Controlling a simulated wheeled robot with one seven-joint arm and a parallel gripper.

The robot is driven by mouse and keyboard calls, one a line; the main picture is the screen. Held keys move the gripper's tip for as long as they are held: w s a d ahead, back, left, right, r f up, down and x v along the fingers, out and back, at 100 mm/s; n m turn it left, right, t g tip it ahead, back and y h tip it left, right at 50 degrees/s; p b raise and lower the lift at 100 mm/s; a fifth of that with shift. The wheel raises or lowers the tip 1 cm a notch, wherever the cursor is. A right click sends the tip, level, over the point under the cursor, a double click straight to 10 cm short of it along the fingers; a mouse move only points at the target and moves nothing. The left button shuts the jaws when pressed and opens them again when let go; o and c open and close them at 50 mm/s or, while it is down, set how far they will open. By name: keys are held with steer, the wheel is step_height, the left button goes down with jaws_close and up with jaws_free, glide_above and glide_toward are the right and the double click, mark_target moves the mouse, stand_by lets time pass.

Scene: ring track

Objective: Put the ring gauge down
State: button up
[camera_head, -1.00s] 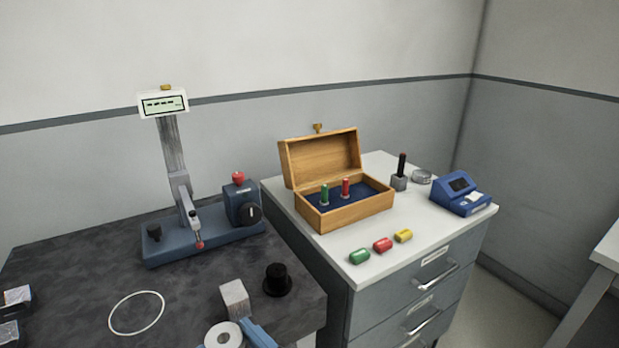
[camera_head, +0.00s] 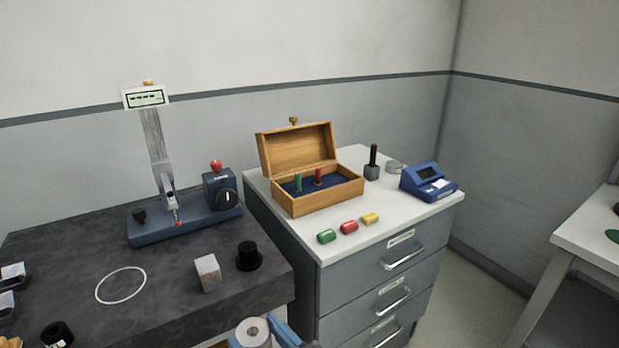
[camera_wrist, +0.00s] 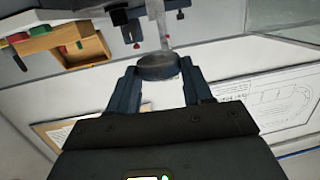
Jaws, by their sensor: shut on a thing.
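The ring gauge (camera_head: 254,331), a thick grey metal ring with a small centre hole, is held between the blue fingers of my gripper (camera_head: 262,336) at the bottom edge of the head view. It appears in front of the dark stone table's right front edge. In the wrist view the ring gauge (camera_wrist: 158,66) sits between the two fingertips of my gripper (camera_wrist: 159,70), with its face seen at a slant. A thin white circle (camera_head: 98,289) is marked on the dark stone table (camera_head: 165,270), with nothing standing in it.
A grey block (camera_head: 207,273) and a black stepped cylinder (camera_head: 249,257) stand right of the circle. A height gauge (camera_head: 185,222) stands behind. The drawer cabinet (camera_head: 375,285) at right bears an open wooden box (camera_head: 318,199), coloured plugs and a blue printer (camera_head: 428,181).

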steer(key=w+d+f+m+t+h, duration=0.2)
steer(key=w+d+f+m+h, duration=0.3)
steer(key=d+f, duration=0.7)
steer(key=s+d+f+m+h, duration=0.1)
steer(key=d+f+h, duration=0.1)
steer(key=d+f, duration=0.3)
steer(key=s+d+f+m+t+h, duration=0.1)
steer(key=d+f+h, duration=0.1)
steer(key=d+f, duration=0.4)
steer(key=d, duration=0.4)
steer(key=shift+d+f+h, duration=0.3)
steer(key=shift+d+h, duration=0.05)
steer(key=shift+h, duration=0.05)
steer(key=shift+s, duration=0.1)
